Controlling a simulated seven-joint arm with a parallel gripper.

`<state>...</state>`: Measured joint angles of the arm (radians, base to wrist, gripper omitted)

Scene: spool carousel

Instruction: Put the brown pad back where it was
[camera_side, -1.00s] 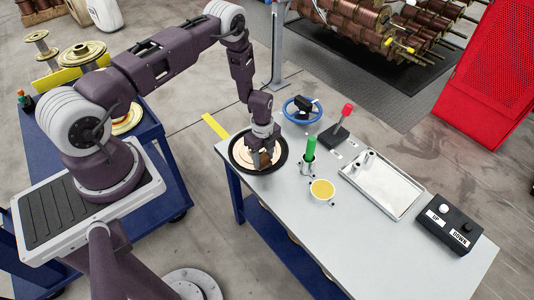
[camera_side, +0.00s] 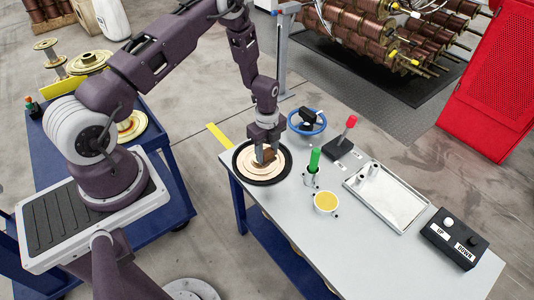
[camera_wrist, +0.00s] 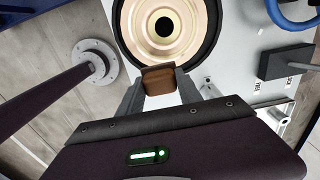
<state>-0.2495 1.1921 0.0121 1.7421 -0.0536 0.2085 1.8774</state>
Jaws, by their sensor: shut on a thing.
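The brown pad (camera_side: 269,155) is a small block between the fingers of my gripper (camera_side: 265,158) in the side view. In the wrist view the pad (camera_wrist: 159,80) sits between the two fingertips, with its top face toward the camera. My gripper is shut on it and points down over a pale round spool flange with a dark centre hole (camera_wrist: 180,38). The flange lies in a black-rimmed round dish (camera_side: 243,175) at the table's left end. The pad appears just above the flange; the exact gap cannot be told.
On the grey table (camera_side: 300,225) stand a green-handled tool (camera_side: 314,160), a yellow-topped cup (camera_side: 326,201), a red-knobbed lever (camera_side: 350,122), a metal tray (camera_side: 385,205) and an UP/DOWN button box (camera_side: 454,238).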

